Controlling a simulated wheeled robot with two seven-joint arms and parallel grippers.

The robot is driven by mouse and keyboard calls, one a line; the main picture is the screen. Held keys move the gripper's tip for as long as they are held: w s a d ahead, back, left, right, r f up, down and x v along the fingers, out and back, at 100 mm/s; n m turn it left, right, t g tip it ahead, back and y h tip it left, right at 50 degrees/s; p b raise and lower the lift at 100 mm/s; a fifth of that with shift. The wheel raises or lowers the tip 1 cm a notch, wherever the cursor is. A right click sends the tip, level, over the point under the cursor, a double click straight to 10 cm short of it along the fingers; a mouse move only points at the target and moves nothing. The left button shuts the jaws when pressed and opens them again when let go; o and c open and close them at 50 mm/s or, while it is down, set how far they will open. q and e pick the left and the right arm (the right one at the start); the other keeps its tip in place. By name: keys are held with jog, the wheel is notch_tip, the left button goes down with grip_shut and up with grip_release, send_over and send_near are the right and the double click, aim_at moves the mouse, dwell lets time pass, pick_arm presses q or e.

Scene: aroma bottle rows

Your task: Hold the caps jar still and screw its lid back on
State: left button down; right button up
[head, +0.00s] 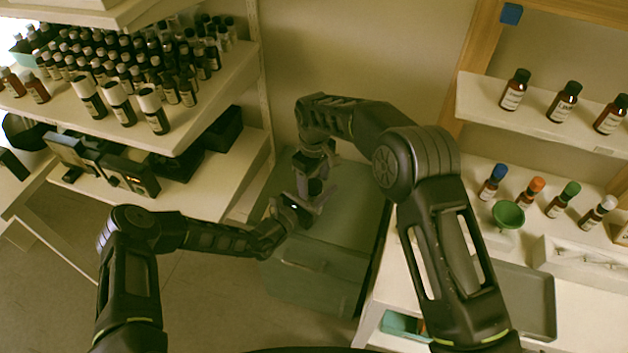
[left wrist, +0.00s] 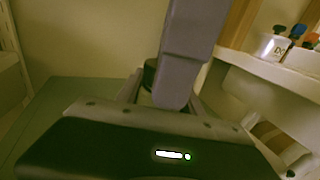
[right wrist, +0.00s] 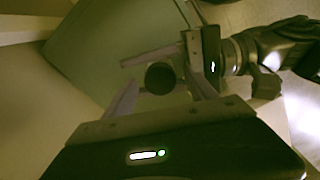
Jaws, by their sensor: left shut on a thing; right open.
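The caps jar shows as a small dark round shape (head: 315,187) between my two grippers, above the grey-green cabinet. My left gripper (head: 304,202) is shut on the jar from the side. In the left wrist view only a dark edge of the jar (left wrist: 150,74) shows, behind a grey finger of my right gripper. My right gripper (head: 314,172) is over the jar from above, open. In the right wrist view its fingers stand apart on either side of a dark round top (right wrist: 160,78). I cannot tell whether this top is the lid or how it is seated.
The grey-green cabinet (head: 320,275) stands below the grippers. A left shelf (head: 190,130) holds many dark bottles. On the right are a shelf with brown bottles (head: 514,92), a green funnel (head: 508,214), colour-capped bottles (head: 537,188) and a grey tray (head: 528,300).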

aim_at(311, 198)
pick_arm(q)
jog(key=c, duration=0.7)
grip_release()
pick_arm(e)
notch_tip(311, 198, up, 12)
pick_arm(q)
jog(key=shift+b+v, duration=0.35)
jog(key=shift+v, duration=3.6)
pick_arm(e)
jog(key=shift+f, duration=0.35)
